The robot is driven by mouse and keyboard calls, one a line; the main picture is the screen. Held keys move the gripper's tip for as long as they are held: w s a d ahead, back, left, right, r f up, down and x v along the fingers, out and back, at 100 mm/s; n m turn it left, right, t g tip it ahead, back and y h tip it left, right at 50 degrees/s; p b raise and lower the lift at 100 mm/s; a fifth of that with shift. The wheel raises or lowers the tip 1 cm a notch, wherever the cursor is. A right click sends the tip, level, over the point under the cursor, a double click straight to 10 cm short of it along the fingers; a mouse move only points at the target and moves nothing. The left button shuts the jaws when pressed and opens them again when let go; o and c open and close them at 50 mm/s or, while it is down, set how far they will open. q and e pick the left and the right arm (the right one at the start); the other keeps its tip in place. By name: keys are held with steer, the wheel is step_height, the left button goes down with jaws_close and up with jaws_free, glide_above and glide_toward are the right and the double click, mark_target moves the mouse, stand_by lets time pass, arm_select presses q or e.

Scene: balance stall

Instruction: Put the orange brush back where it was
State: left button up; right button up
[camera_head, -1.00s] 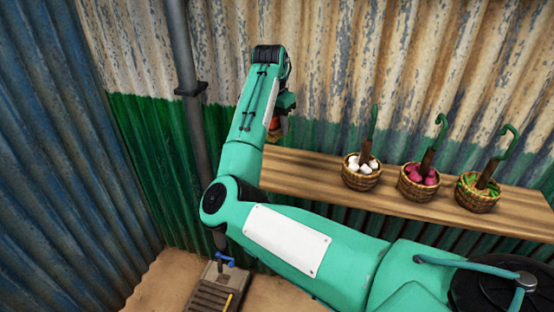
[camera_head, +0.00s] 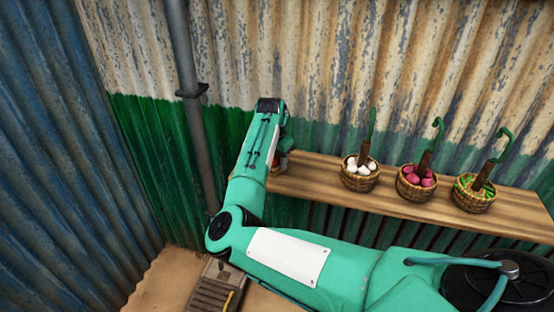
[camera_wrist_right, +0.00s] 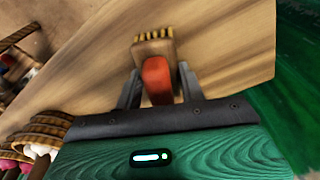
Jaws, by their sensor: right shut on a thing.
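The orange brush (camera_wrist_right: 157,80) is between the fingers of my right gripper (camera_wrist_right: 158,88) in the right wrist view. Its orange handle is gripped, and its wooden head with pale bristles points away from the gripper. The wooden shelf (camera_wrist_right: 220,60) lies behind the brush in that view; I cannot tell whether they touch. In the head view my right gripper (camera_head: 284,150) is at the left end of the shelf (camera_head: 320,190), mostly hidden by my own arm. My left gripper is not in view.
Baskets of white (camera_head: 359,176), pink (camera_head: 416,184) and green goods (camera_head: 474,195) stand on the shelf to the right, each with a green hooked handle. A grey pipe (camera_head: 190,110) runs down the corrugated wall on the left. A slatted tray (camera_head: 212,292) lies below.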

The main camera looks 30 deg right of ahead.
steer(key=o, duration=0.9)
steer(key=r+b, duration=0.1)
steer(key=r, duration=0.3)
steer(key=a+r, duration=0.1)
steer(key=r, duration=0.3)
steer(key=r+b, duration=0.1)
steer(key=r, duration=0.3)
steer(key=shift+s+a+b, duration=0.25)
steer(key=shift+a+b, duration=0.05)
steer(key=shift+a, duration=0.05)
